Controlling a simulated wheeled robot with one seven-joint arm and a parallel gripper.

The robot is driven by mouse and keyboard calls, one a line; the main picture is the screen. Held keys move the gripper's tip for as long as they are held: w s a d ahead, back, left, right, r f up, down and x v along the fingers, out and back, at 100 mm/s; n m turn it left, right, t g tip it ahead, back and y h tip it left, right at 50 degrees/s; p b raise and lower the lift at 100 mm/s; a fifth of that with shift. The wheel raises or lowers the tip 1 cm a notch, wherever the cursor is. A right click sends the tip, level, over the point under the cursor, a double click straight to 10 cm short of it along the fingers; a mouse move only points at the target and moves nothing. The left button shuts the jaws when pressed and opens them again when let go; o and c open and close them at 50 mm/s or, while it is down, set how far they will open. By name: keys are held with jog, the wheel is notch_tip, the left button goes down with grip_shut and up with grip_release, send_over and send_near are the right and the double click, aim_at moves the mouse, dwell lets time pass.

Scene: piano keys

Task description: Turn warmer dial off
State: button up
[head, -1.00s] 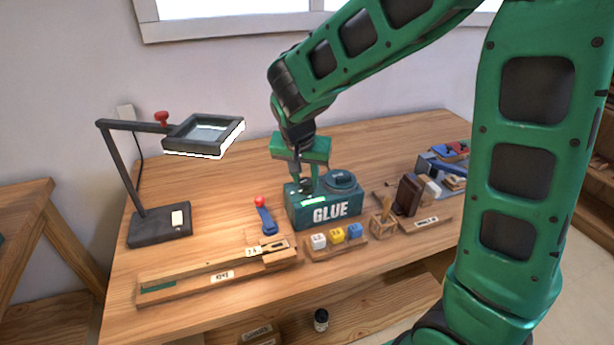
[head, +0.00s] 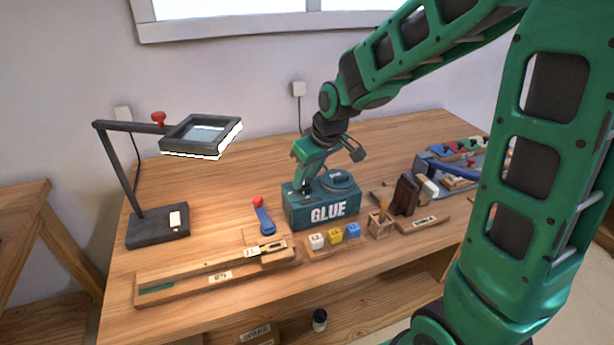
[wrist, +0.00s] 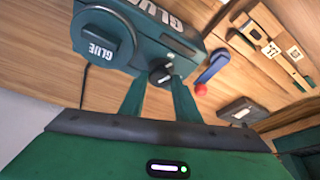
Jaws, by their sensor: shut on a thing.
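The warmer is a dark green box marked GLUE (head: 328,210) on the wooden bench, with a round lid marked GLUE (wrist: 103,38) on top. A small dark dial (wrist: 161,73) with a pale mark sits on the box beside the lid. My gripper (head: 301,187) reaches down, tilted, to the left part of the box top. In the wrist view my gripper (wrist: 160,84) has its two green fingers on either side of the dial, shut on it. In the head view the fingers mostly hide the dial.
A blue lever with a red ball (head: 262,215) stands left of the box. Lettered cubes (head: 336,236) and a sliding wooden gauge (head: 215,277) lie in front. A magnifier lamp (head: 200,135) stands at left; wooden blocks and tools (head: 410,195) lie right. The bench behind the box is clear.

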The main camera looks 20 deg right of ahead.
jog(key=shift+d+f+n+g+y, duration=0.15)
jog(key=shift+n+g+y, duration=0.15)
jog(key=shift+n, duration=0.8)
jog(key=shift+d+r+n+g+y, duration=0.15)
jog(key=shift+n+y, duration=0.25)
jog(key=shift+n, duration=0.7)
jog(key=shift+f, duration=0.1)
jog(key=o, duration=1)
jog(key=shift+o, duration=0.2)
jog(key=shift+r, duration=0.2)
jog(key=shift+d+r, duration=0.1)
jog(key=shift+r, duration=0.25)
jog(key=v, duration=0.9)
jog(key=shift+r, duration=0.3)
